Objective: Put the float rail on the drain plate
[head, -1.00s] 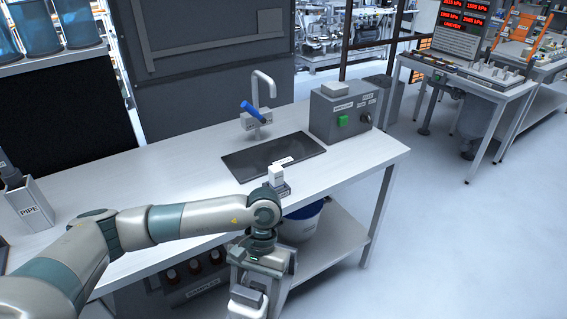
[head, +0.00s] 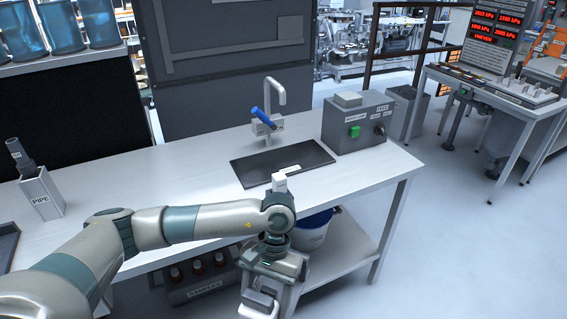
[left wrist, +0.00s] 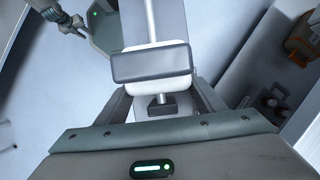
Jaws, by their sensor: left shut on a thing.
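The drain plate appears to be the dark flat plate (head: 262,168) with a small white label, lying on the bench in the head view. My left gripper (left wrist: 163,98) is shut on a piece, seen in the left wrist view as a white block with a grey face (left wrist: 150,66); I take it for the float rail. In the head view my left arm reaches across the bench, and the gripper hangs down past its front edge. The held piece is hard to make out there. My right gripper does not show in the head view; a grey gripper shape shows at the top left of the wrist view, its jaws unclear.
A tap with a blue lever (head: 262,117) stands behind the plate, and a grey control box (head: 357,125) right of it. A PIPE holder (head: 42,195) is at left. A bucket (head: 313,232) sits below.

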